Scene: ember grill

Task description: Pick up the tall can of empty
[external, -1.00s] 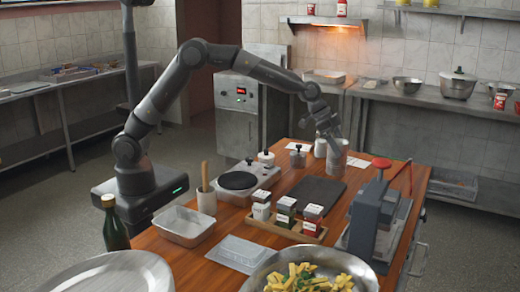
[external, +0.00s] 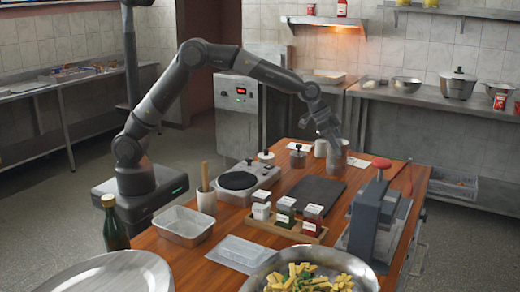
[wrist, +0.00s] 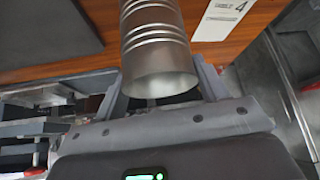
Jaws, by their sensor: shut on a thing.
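The tall can (external: 337,160) is a plain ribbed silver metal cylinder at the far right part of the wooden table. My gripper (external: 327,134) is at its upper part, reaching from above and the left. In the wrist view the can (wrist: 156,45) stands between the two fingers of my gripper (wrist: 162,92), one on each side, and they are shut on it. I cannot tell whether its base is touching the table.
A dark slab (external: 316,189) lies just in front of the can. A grey press with a red knob (external: 372,210) is to the right. A numbered white card (wrist: 222,18) lies beside the can.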

